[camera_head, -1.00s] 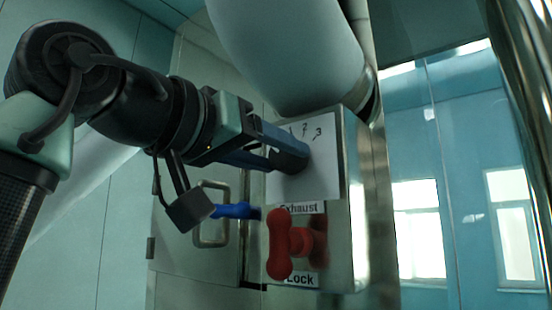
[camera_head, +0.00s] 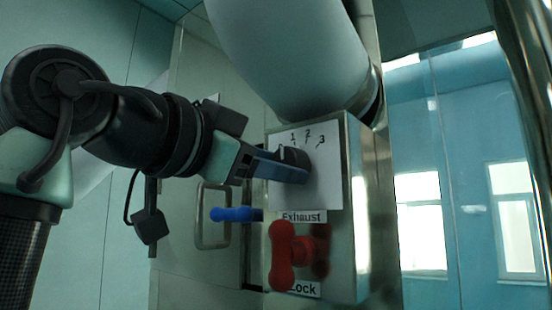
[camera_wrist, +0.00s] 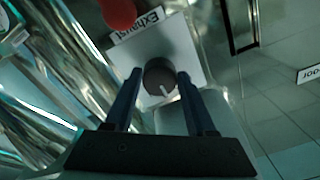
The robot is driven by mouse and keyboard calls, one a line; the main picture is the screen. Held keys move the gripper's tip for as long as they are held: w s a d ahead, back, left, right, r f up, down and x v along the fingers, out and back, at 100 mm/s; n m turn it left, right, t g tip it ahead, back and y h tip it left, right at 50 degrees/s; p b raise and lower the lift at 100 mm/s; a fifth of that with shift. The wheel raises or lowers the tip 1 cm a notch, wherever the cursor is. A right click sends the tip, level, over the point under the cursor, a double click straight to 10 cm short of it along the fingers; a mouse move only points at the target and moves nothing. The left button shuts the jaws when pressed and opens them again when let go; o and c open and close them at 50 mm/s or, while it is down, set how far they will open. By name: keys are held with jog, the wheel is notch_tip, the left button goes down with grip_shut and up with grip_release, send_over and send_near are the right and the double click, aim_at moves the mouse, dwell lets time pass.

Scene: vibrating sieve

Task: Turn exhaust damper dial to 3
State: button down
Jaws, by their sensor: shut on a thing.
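The exhaust damper dial (camera_wrist: 157,73) is a dark round knob with a white pointer line, on a white plate marked 1, 2 and 3 (camera_head: 320,185). In the wrist view the pointer line faces down and slightly right, away from the Exhaust label (camera_wrist: 137,25). The numbers cannot be read there. My gripper (camera_wrist: 159,78) has one blue finger on each side of the dial and is shut on it. In the head view my gripper (camera_head: 292,166) hides much of the dial, so the number it points at cannot be told.
A red lock handle (camera_head: 282,255) sticks out just below the dial on the same metal box (camera_head: 352,210). A blue handle (camera_head: 232,214) and a metal door pull (camera_head: 203,235) are to the left. A large pipe (camera_head: 290,55) hangs above.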

jog(key=shift+a+r+m+p, duration=0.1)
jog(key=shift+m+p, duration=0.25)
jog(key=shift+m, duration=1.95)
jog(key=shift+r+m+p, duration=0.1)
jog(key=shift+m+p, duration=0.2)
jog(key=shift+m, duration=2)
jog(key=shift+c, duration=1.1)
grip_release()
jog(key=shift+w, duration=0.1)
jog(key=shift+f, duration=0.1)
